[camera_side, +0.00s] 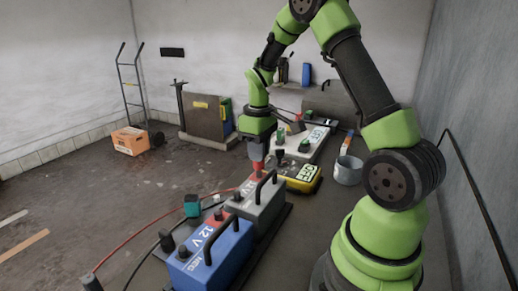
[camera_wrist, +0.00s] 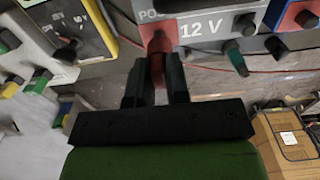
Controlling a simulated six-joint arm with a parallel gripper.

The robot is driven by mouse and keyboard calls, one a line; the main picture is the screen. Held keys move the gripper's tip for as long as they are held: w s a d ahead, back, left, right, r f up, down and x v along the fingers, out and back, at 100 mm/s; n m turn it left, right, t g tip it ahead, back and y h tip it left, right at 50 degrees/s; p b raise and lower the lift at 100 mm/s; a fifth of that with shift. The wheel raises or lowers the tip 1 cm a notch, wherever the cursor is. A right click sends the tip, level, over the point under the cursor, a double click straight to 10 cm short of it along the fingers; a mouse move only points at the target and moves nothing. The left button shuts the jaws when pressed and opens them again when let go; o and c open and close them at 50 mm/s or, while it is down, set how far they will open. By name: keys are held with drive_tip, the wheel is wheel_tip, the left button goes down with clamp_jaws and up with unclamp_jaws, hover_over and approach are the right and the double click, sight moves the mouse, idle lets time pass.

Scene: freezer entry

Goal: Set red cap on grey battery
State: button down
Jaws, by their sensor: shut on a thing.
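My gripper (camera_side: 258,161) points down and is shut on the red cap (camera_side: 257,167), which sticks out below the fingers. In the wrist view the cap (camera_wrist: 158,62) shows between the two dark fingers (camera_wrist: 156,82), at the edge of the grey battery (camera_wrist: 228,12). The grey battery (camera_side: 262,207) stands upright, with a black handle on top and a "12 V" label. The cap is over its far left end. I cannot tell whether it touches the battery or a terminal, as the fingers and cap hide that spot.
A blue battery (camera_side: 212,257) with a black handle stands in front of the grey one. A teal clamp (camera_side: 192,206) and cables lie to the left. A yellow meter (camera_side: 300,176) sits close behind, and a bucket (camera_side: 348,169) stands right. The left floor is mostly clear.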

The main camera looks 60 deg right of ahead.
drive_tip(key=shift+f, duration=1.2)
drive_tip(key=c, duration=1)
unclamp_jaws()
wheel_tip(320, 180, up, 9)
drive_tip(key=shift+f, duration=0.2)
drive_tip(key=shift+r, duration=0.65)
